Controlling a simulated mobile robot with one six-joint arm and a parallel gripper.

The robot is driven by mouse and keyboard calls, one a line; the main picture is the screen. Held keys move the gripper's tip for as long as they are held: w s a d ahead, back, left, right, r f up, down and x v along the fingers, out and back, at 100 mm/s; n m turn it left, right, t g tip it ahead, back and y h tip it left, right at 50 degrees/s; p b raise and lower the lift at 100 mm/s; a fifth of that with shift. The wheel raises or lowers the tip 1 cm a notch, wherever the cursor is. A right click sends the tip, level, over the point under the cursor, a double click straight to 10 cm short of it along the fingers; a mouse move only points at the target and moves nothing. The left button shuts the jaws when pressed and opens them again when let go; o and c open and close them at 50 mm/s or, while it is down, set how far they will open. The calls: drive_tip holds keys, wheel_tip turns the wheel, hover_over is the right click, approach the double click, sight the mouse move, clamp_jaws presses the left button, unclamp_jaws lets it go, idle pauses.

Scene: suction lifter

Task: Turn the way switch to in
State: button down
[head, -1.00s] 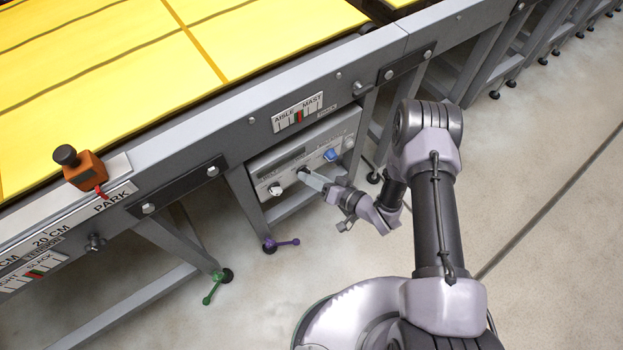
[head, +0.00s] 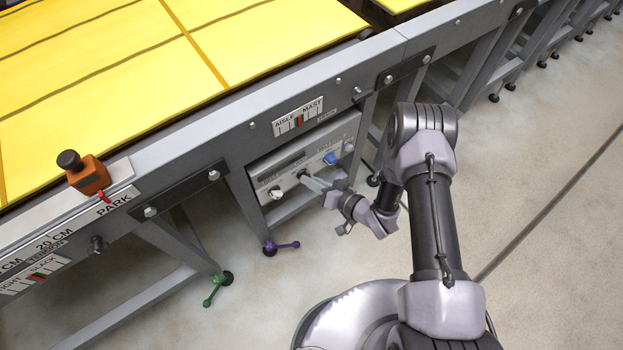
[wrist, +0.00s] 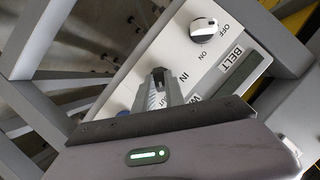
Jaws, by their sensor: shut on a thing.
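The way switch (head: 302,173) is a small dark knob in the middle of the grey control panel (head: 290,164) under the frame rail. My gripper (head: 309,180) reaches it from the lower right and is shut on it. In the wrist view my gripper (wrist: 158,82) covers most of the knob. The IN label (wrist: 184,77) shows beside the fingers; the other label is partly hidden. I cannot tell which way the switch points.
A white belt knob (wrist: 203,29), with OFF and ON labels, sits beside the way switch. A blue knob (head: 330,158) sits on its other side. A purple lever (head: 283,246) and a green lever (head: 214,289) stick out at the leg feet below.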

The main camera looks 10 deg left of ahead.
drive_tip(key=shift+s+a+n+t+h+p, duration=0.15)
drive_tip(key=shift+n+t+h+p, duration=0.95)
drive_tip(key=shift+n, duration=0.75)
drive_tip(key=shift+s+a+n+t+h+p, duration=0.15)
drive_tip(key=shift+n+t+h+p, duration=0.6)
drive_tip(key=shift+n+p, duration=0.9)
drive_tip(key=shift+s+a+n+t+h+p, duration=0.15)
drive_tip(key=shift+n+t+h+p, duration=0.75)
drive_tip(key=shift+n, duration=1.2)
drive_tip(key=shift+t+y, duration=0.35)
drive_tip(key=c, duration=1.4)
unclamp_jaws()
drive_tip(key=shift+s+d, duration=0.1)
